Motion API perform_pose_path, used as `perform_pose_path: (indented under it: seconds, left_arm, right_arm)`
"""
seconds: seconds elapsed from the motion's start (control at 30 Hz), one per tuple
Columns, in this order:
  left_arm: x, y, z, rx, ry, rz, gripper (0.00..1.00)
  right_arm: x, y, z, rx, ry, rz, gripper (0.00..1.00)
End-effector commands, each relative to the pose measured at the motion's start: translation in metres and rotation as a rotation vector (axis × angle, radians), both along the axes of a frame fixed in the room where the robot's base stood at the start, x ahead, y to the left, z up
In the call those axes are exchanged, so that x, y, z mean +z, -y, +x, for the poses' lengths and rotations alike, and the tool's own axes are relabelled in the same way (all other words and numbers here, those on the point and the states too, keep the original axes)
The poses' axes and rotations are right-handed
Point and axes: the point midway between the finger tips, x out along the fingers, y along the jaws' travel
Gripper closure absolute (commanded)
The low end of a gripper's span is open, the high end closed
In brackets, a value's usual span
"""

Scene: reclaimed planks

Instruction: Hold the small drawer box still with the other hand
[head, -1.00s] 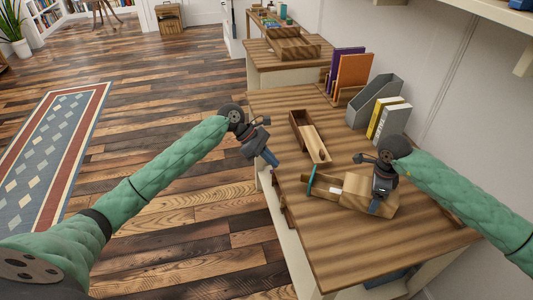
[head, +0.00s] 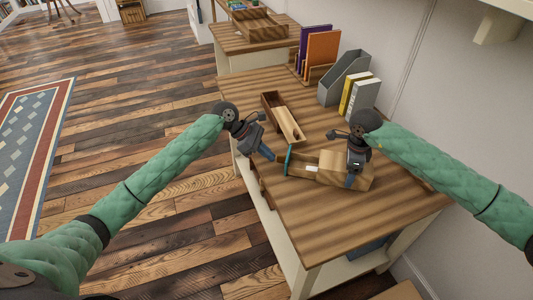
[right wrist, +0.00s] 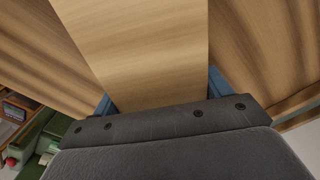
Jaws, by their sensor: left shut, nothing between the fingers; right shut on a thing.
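The small wooden drawer box (head: 333,162) lies on the plank-topped desk (head: 330,220). Its drawer (head: 300,170) is pulled partly out toward the left, with a teal front (head: 288,160) and a small whitish thing inside. My right gripper (head: 353,180) comes down over the box and is shut on it. In the right wrist view, the box's pale wood (right wrist: 140,50) lies between the blue fingers (right wrist: 160,100). My left gripper (head: 268,154) is shut and empty, just left of the teal front. I cannot tell whether it touches that front.
A narrow wooden tray (head: 272,101) lies behind the drawer. A grey file holder (head: 342,82), a yellow book (head: 353,94) and an orange folder (head: 321,50) stand along the wall side. The desk's near part is clear.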

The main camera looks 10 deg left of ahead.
Motion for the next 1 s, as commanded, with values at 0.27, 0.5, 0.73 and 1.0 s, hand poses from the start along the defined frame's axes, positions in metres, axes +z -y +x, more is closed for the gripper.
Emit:
perform_pose_path:
  seconds: [0.27, 0.5, 0.73, 1.0]
  left_arm:
    - [0.001, 0.041, 0.0, -0.004, 0.001, -0.003, 1.0]
    - [0.001, 0.09, 0.0, -0.002, 0.001, -0.002, 1.0]
    - [0.001, 0.104, 0.0, 0.0, 0.0, -0.001, 1.0]
    - [0.001, 0.106, -0.001, -0.003, 0.0, -0.004, 1.0]
  right_arm:
    - [0.0, 0.0, 0.0, 0.0, 0.0, 0.0, 0.55]
    - [0.0, 0.0, 0.0, 0.0, 0.0, 0.001, 0.55]
    - [0.0, -0.001, 0.0, 0.001, 0.0, 0.001, 0.55]
    - [0.0, -0.003, -0.001, 0.004, 0.0, 0.004, 0.55]
